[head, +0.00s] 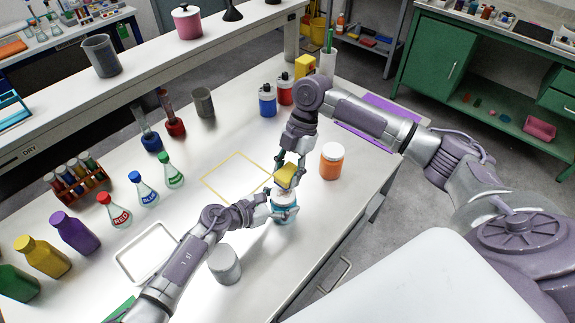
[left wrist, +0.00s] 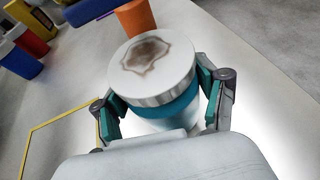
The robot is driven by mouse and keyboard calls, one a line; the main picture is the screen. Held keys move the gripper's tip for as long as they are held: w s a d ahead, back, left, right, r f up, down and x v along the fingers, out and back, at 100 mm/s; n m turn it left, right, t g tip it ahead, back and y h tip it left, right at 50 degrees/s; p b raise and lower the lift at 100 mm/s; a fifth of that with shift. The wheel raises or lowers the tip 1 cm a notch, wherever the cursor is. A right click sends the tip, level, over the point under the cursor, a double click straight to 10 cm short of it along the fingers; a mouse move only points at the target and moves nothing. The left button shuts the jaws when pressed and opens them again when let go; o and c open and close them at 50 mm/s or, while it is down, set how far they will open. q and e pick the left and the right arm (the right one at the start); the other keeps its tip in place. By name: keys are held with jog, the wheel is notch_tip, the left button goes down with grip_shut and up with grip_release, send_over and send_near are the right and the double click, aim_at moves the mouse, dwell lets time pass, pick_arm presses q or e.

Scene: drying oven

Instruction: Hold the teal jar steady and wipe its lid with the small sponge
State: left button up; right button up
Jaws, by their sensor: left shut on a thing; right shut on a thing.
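The teal jar (head: 283,212) stands on the white bench in the head view, with a white lid. In the left wrist view the lid (left wrist: 152,62) carries a brown stain, above a teal band (left wrist: 170,108). My left gripper (head: 270,208) is shut on the jar, with a finger on each side below the lid. My right gripper (head: 291,163) is shut on the small yellow sponge (head: 286,174), just above the jar in the head view.
An orange jar (head: 332,161) with a white lid stands right of my right gripper. A grey cup (head: 225,264) stands near the front edge. A yellow outlined square (head: 237,178) is empty. A white tray (head: 147,252), flasks and bottles fill the left side.

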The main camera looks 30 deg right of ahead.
aim_at(279, 186)
notch_tip(279, 186, down, 4)
jog(key=shift+r, duration=0.25)
jog(key=shift+a+f, duration=0.15)
jog(key=shift+a, duration=0.1)
jog(key=a, duration=0.1)
jog(key=s+a, duration=0.1)
jog(key=a, duration=0.1)
jog(key=shift+s+f, duration=0.1)
jog(key=shift+f, duration=0.05)
jog(key=shift+w+d, duration=0.3)
jog(key=shift+d, duration=0.6)
jog(key=shift+w+d, duration=0.3)
jog(key=shift+d, duration=0.6)
jog(key=shift+r, duration=4.1)
